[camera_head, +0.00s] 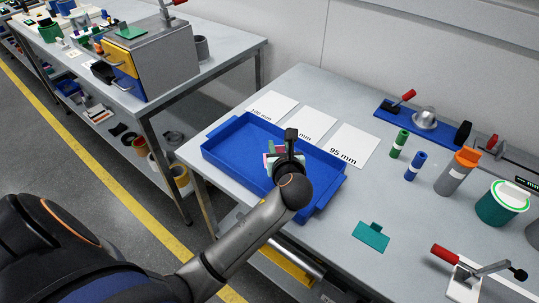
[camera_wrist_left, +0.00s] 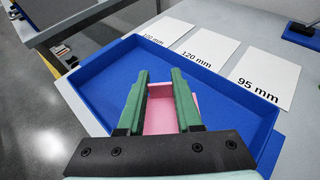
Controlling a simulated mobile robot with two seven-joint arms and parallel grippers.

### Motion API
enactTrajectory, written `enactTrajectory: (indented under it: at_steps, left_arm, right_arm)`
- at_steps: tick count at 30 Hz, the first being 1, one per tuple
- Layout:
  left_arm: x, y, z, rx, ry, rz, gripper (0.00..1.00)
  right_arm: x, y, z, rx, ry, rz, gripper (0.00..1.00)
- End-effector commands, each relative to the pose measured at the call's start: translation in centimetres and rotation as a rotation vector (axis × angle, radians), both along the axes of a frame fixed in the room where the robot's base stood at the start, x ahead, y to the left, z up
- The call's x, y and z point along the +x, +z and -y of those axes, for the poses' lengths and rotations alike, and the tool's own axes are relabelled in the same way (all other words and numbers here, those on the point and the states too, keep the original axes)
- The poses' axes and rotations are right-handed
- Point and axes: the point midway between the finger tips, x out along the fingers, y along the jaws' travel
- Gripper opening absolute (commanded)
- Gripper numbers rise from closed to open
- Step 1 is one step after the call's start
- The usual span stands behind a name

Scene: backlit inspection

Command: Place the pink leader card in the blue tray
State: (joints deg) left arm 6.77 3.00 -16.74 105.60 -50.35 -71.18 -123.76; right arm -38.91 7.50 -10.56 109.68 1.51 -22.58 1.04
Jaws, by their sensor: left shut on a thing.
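The blue tray (camera_head: 228,157) lies on the grey table and also fills much of the left wrist view (camera_wrist_left: 110,75). My left gripper (camera_head: 275,150) is over the tray's interior, pointing down. In the left wrist view its two green fingers (camera_wrist_left: 160,82) are shut on the pink leader card (camera_wrist_left: 162,112). Part of the card shows between the fingers and to their right. In the head view only a sliver of the card (camera_head: 267,159) shows beside the gripper. I cannot tell whether the card touches the tray floor. My right gripper is not in view.
White sheets, one marked 95 mm (camera_head: 350,146), lie behind the tray. A teal card (camera_head: 371,236) lies right of it. Green (camera_head: 399,144) and blue (camera_head: 416,166) cylinders, a grey-orange cylinder (camera_head: 457,173) and a toggle clamp (camera_head: 470,270) stand further right.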

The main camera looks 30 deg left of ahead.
Motion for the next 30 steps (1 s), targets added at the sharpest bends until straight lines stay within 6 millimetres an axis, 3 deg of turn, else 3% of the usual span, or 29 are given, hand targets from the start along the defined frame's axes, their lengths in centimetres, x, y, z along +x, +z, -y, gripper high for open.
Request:
enactTrajectory:
  at_steps: [3, 10, 19, 24, 30]
  left_arm:
    - [1.9, -1.4, -2.5, 0.003, 0.003, -0.001, 0.03]
    - [4.0, -5.6, -4.9, 0.000, 0.001, -0.002, 0.03]
    - [5.0, -7.5, -6.1, 0.000, 0.000, 0.000, 0.03]
    - [4.9, -10.1, -5.9, -0.001, 0.000, -0.003, 0.03]
    - [4.9, -10.2, -5.9, -0.001, -0.002, 0.000, 0.03]
  right_arm:
    - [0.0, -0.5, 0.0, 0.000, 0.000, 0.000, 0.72]
    - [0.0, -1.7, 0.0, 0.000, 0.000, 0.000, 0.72]
    - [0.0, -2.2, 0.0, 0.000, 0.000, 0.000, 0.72]
    - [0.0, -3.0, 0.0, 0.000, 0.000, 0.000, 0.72]
    - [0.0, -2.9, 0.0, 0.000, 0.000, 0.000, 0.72]
